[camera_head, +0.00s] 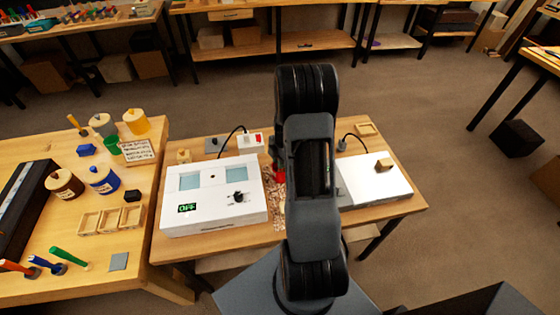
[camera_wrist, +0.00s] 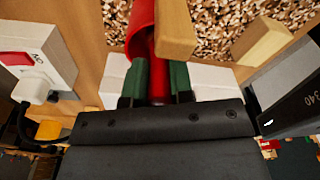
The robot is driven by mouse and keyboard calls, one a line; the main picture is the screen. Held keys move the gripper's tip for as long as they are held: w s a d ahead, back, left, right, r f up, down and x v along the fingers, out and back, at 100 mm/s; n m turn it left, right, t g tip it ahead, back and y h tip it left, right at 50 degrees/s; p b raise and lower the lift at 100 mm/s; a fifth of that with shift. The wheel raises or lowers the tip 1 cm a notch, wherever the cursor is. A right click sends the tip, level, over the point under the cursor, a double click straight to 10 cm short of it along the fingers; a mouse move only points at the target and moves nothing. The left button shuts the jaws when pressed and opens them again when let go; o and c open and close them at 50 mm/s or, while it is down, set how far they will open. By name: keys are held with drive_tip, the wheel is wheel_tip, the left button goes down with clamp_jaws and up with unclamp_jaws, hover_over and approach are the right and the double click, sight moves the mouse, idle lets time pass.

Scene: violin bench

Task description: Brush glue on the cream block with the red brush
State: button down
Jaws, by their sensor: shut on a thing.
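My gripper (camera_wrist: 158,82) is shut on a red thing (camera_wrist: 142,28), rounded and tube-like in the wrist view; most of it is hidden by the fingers. A tan block-like piece (camera_wrist: 175,30) lies across its right side; I cannot tell whether they touch. A paler block (camera_wrist: 262,40) is on the wood chips to the right; I cannot tell which piece is the cream block. In the head view my arm hides the gripper, and a bit of red (camera_head: 278,174) shows beside it. A red-handled brush (camera_head: 15,267) lies on the left table, with blue (camera_head: 48,265) and green (camera_head: 68,257) ones.
Wood chips (camera_head: 276,207) lie between a white box marked OFF (camera_head: 212,215) and a white slab (camera_head: 395,190) with a tan block (camera_head: 384,164). A white switch box (camera_head: 250,142) stands behind. Jars (camera_head: 103,180) and wooden trays (camera_head: 110,220) occupy the left table.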

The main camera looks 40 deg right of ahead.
idle(0.4)
drive_tip(key=shift+r+p, duration=1.9)
drive_tip(key=shift+r, duration=1.6)
drive_tip(key=shift+a, duration=0.1)
